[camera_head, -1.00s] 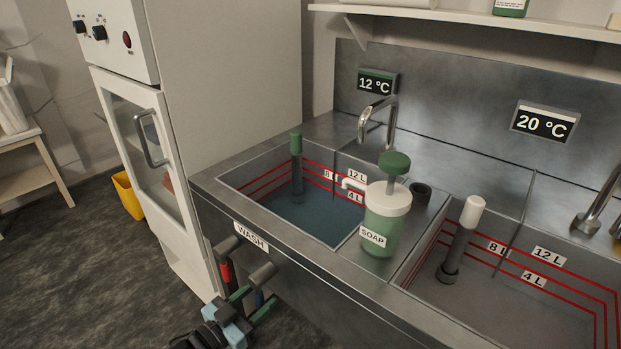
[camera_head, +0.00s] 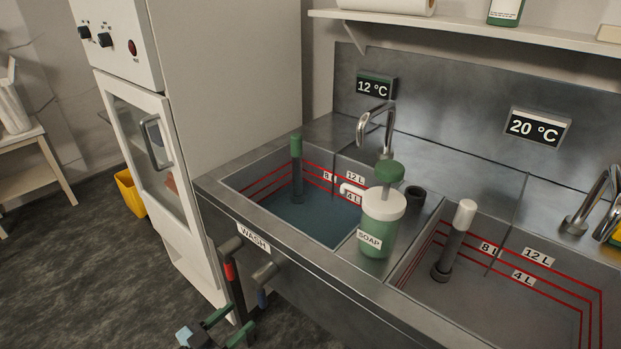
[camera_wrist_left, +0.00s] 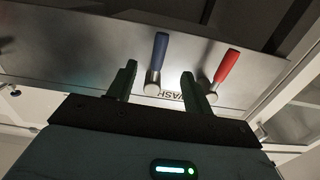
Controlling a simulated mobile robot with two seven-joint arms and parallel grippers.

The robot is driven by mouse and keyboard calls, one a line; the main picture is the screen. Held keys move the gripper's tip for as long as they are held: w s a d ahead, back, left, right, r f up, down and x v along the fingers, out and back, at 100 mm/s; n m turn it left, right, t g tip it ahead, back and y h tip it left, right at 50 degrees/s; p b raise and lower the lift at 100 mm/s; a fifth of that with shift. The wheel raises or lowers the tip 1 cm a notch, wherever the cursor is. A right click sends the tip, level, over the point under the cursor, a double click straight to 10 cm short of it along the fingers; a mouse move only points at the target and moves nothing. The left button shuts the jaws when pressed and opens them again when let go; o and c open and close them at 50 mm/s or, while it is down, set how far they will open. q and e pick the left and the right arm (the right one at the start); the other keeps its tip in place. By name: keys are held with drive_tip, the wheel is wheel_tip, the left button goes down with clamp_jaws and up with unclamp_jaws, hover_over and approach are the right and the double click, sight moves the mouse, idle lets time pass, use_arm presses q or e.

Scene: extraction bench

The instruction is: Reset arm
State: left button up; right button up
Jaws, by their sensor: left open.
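My left gripper (camera_head: 222,328) is low at the bottom of the head view, below the front of the wash sink. Its green fingers are apart with nothing between them. In the left wrist view the open gripper (camera_wrist_left: 158,82) faces the sink front, where a blue-handled lever (camera_wrist_left: 157,55) and a red-handled lever (camera_wrist_left: 226,66) hang. The red lever (camera_head: 229,268) and blue lever (camera_head: 262,297) also show in the head view, just above the gripper. Whether a finger touches either lever is hard to tell. My right gripper is not in view.
The wash basin (camera_head: 262,205) holds water. A soap dispenser (camera_head: 381,228) stands on the divider beside the second basin (camera_head: 420,297). A white cabinet (camera_head: 150,165) stands left of the sink. A yellow bin (camera_head: 130,193) is behind it. Floor in front is clear.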

use_arm(q)
drive_tip(key=s+d+f+n+g+y+p, duration=0.1)
drive_tip(key=s+f+n+y+p, duration=0.1)
drive_tip(key=s, duration=0.5)
drive_tip(key=s+d+f+n+y+p, duration=0.1)
drive_tip(key=s+d+n+y+p, duration=0.1)
drive_tip(key=s, duration=0.5)
drive_tip(key=s+a+n+g+y+p, duration=0.1)
drive_tip(key=s+a+g+y+p, duration=0.1)
drive_tip(key=s, duration=0.7)
drive_tip(key=s+a+n+g+y+p, duration=0.1)
drive_tip(key=s+a+g+y+p, duration=0.1)
drive_tip(key=s, duration=0.8)
drive_tip(key=shift+s+a+y+p, duration=0.25)
drive_tip(key=shift+a+y+p, duration=0.2)
drive_tip(key=shift+a, duration=0.25)
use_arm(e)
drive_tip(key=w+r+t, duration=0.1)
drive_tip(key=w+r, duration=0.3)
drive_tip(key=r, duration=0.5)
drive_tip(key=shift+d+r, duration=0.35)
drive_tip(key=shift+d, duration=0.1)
